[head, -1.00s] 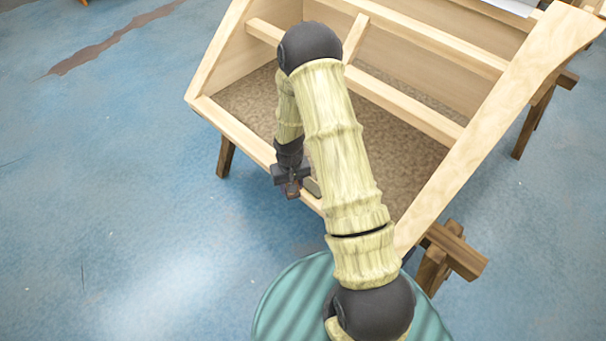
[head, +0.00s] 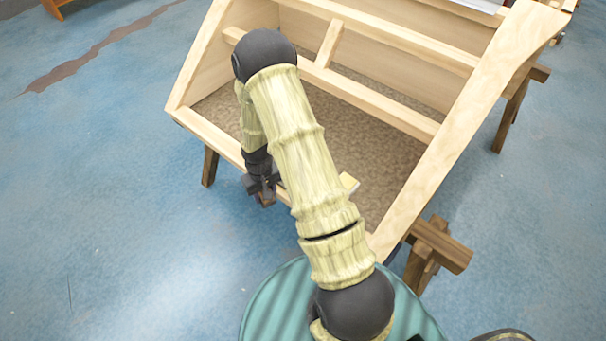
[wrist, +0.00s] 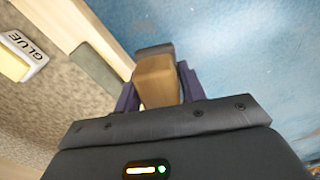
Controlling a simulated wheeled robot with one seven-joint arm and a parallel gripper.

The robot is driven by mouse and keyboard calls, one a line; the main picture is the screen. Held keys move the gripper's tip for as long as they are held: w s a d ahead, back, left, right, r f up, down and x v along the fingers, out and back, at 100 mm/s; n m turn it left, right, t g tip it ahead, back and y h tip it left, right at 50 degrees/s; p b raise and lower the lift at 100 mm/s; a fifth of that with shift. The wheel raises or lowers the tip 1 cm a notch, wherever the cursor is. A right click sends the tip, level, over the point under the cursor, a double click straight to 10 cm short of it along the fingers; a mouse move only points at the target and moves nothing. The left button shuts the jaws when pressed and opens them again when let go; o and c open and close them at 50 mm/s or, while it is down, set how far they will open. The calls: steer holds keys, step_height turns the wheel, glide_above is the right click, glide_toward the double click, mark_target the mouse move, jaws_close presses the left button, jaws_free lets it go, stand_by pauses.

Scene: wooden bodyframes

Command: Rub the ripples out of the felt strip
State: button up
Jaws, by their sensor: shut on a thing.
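My gripper (head: 262,188) is at the front rail (head: 205,137) of the wooden frame, at its outer side. In the wrist view my gripper (wrist: 158,88) is shut on a wooden block (wrist: 157,82) with a dark grey end. My forearm hides that part of the rail in the head view. I cannot tell whether the block touches the strip.
A white and yellow glue container (wrist: 24,54) lies inside the frame, left of the rail. It also shows beside my arm in the head view (head: 349,183). The frame stands on dark wooden legs (head: 209,166). The blue floor (head: 110,220) to the left is clear.

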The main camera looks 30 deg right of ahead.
steer(key=s+d+r+n+p, duration=0.1)
steer(key=d+r+n, duration=0.1)
steer(key=d, duration=0.4)
steer(key=s+d+r+n, duration=0.1)
steer(key=d+r, duration=0.1)
steer(key=d, duration=0.4)
steer(key=shift+s+r+n+p, duration=0.15)
steer(key=shift+s+n+p, duration=0.1)
steer(key=shift+n+p, duration=0.15)
steer(key=shift+d, duration=0.1)
